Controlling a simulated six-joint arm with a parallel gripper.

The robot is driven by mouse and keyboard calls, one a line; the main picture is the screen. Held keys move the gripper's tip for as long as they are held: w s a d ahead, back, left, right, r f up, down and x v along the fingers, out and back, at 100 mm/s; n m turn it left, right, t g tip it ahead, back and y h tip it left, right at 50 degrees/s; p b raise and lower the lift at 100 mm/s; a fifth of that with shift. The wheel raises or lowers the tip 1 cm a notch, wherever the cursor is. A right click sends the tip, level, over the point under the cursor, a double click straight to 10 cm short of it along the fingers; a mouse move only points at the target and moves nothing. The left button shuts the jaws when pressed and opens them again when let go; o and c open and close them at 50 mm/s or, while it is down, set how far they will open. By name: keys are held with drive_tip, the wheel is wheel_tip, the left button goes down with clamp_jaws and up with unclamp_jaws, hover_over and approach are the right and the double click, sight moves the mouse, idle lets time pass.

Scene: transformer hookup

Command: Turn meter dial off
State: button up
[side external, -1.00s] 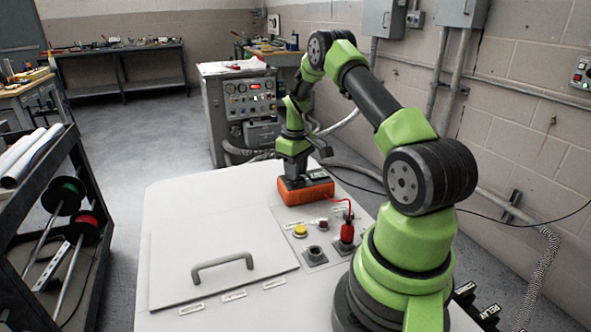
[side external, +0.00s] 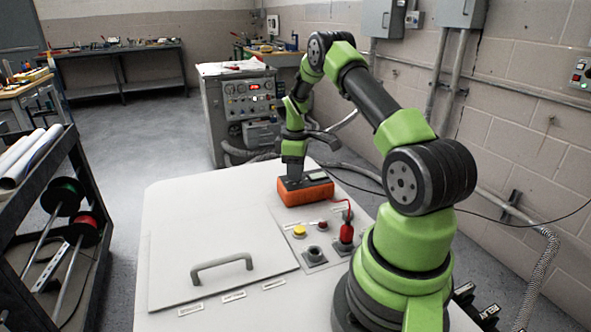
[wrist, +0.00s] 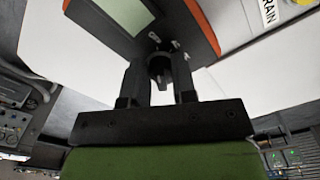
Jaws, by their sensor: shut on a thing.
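The orange meter (side external: 305,192) with a dark face sits on the far part of the white bench top. Its dark face and orange rim show at the top of the wrist view (wrist: 208,27). My gripper (side external: 292,174) points down onto the meter's face. In the wrist view, the two dark fingers of my gripper (wrist: 160,72) stand on either side of the small dark meter dial (wrist: 158,66) and are shut on it. The dial's pointer and most markings cannot be read. The dial is hidden in the side view.
A red plug (side external: 347,232) with a red lead from the meter stands near my base. A yellow button (side external: 299,231) and a dark knob (side external: 314,253) are on the panel nearby. A lid with a grey handle (side external: 222,262) lies at front left.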

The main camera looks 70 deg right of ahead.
drive_tip(key=o, duration=0.9)
wheel_tip(320, 180, up, 10)
idle(0.5)
